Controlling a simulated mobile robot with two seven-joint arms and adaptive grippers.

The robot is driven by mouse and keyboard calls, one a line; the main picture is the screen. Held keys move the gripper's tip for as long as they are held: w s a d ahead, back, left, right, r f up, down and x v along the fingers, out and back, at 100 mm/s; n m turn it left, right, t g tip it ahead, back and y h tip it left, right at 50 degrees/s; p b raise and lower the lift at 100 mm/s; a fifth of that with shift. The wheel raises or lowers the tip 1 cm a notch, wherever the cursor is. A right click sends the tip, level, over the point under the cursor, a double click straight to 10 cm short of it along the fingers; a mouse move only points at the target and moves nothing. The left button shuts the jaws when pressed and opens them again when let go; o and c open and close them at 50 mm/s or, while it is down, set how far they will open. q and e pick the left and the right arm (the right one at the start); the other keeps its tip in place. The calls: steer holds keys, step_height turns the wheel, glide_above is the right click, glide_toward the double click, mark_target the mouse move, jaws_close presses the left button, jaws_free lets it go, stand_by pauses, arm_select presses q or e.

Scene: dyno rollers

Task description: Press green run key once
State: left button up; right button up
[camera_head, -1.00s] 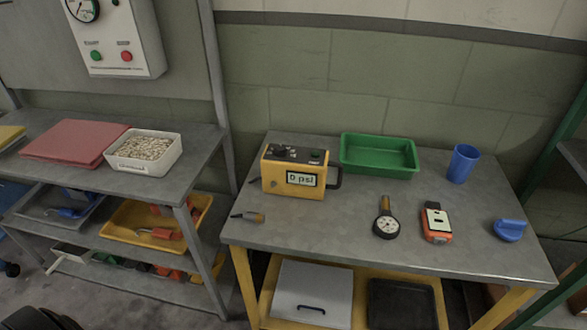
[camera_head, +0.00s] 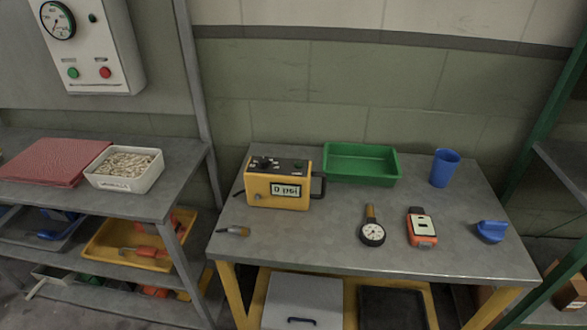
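Neither of my grippers shows in the head view, and nothing touches the device or the panel.
The grey table (camera_head: 300,240) also holds a green tray (camera_head: 362,180), blue cup (camera_head: 445,168), dial gauge (camera_head: 372,232), orange handheld meter (camera_head: 421,228), blue cap-like part (camera_head: 491,231) and small tool (camera_head: 233,231). A left bench (camera_head: 150,205) carries a white bin (camera_head: 126,185) and red mat (camera_head: 50,162).

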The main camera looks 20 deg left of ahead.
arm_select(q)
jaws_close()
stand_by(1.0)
